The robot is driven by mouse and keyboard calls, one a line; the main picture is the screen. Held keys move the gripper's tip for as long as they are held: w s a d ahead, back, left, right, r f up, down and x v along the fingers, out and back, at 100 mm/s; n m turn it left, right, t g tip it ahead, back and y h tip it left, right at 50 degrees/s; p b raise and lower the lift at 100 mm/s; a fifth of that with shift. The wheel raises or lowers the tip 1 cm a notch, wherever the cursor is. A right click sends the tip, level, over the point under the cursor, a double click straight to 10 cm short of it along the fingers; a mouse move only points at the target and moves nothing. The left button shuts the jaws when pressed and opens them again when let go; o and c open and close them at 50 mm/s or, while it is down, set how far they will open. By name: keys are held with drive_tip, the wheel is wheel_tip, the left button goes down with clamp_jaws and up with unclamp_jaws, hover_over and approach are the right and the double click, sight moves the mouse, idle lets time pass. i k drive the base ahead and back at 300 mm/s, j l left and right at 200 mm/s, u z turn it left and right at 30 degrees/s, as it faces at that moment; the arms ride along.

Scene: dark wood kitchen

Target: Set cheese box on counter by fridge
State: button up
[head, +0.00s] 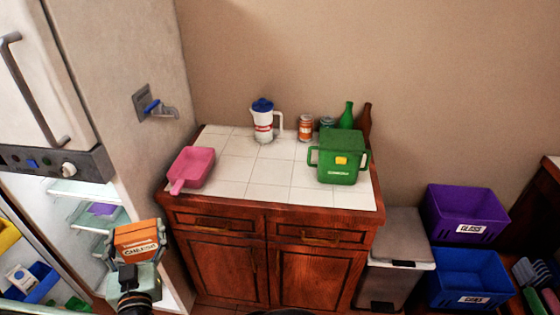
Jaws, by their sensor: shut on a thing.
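An orange box lettered "CHEESO" (138,240) is held in my gripper (138,248) at the lower left. My gripper is shut on it, with the box upright between the fingers in front of the open fridge. The fridge (130,90) stands at the left. The counter (239,173) has a white tiled top and dark wood cabinets below, just right of the fridge. The box is apart from the counter, to the left of its front corner and lower in the picture.
A pink pan (192,167) lies at the counter's left side. A white jug (264,122), cans (305,127), bottles (346,116) and a green pot (341,160) stand behind and right. Bare tiles show at the front middle. Bins (471,278) stand at the right.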

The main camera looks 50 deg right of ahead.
sight(271, 181)
drive_tip(key=k+l, duration=0.15)
drive_tip(key=l, duration=0.3)
drive_tip(key=k+l, duration=0.1)
drive_tip(key=l, duration=0.3)
drive_tip(key=k+l, duration=0.15)
drive_tip(key=l, duration=0.3)
drive_tip(key=i+l, duration=0.2)
drive_tip(key=l, duration=0.25)
